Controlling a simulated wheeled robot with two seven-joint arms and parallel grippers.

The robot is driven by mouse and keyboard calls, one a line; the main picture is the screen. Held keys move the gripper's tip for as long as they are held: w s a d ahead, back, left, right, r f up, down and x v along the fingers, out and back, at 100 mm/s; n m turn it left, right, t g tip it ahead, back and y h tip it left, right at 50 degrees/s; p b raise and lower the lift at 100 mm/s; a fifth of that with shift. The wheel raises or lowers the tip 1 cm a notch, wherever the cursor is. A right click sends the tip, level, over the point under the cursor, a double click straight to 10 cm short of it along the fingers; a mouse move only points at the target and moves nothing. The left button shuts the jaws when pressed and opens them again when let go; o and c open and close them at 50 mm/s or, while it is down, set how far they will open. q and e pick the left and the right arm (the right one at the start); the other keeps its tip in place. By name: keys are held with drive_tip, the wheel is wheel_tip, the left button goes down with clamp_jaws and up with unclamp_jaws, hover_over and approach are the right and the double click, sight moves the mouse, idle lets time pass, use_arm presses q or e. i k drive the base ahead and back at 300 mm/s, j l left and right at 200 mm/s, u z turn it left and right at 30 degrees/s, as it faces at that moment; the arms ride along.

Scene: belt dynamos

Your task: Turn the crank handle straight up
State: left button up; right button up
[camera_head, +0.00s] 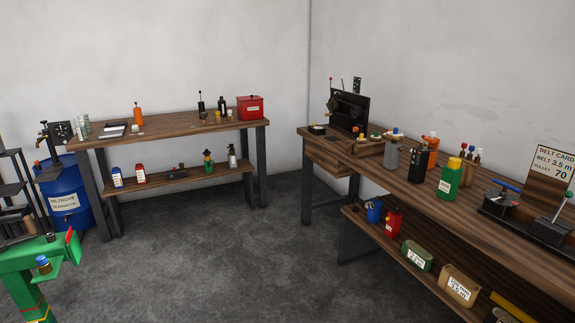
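No part is plainly recognizable as the crank handle. A small device with a blue bar-like handle (504,184) stands on a dark base on the right workbench (408,188); the bar looks roughly level, but I cannot tell whether it is a crank. Beside it is another dark device with an upright rod and knob (561,208). A black machine (349,107) with thin upright levers stands at the far end of that bench; its details are too small to tell. Neither of my grippers is in view.
A green stand (32,258) with a small jar is at the lower left. Behind it are a blue drum (65,202) and a second workbench (180,128). Bottles and cans crowd the right bench. The grey floor (235,255) between is clear.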

sight(332, 104)
drive_tip(key=i+z, duration=0.1)
drive_tip(key=i, duration=0.55)
drive_tip(key=i+j+z, duration=0.1)
drive_tip(key=i, duration=0.55)
drive_tip(key=i+j+z, duration=0.1)
drive_tip(key=i, duration=0.6)
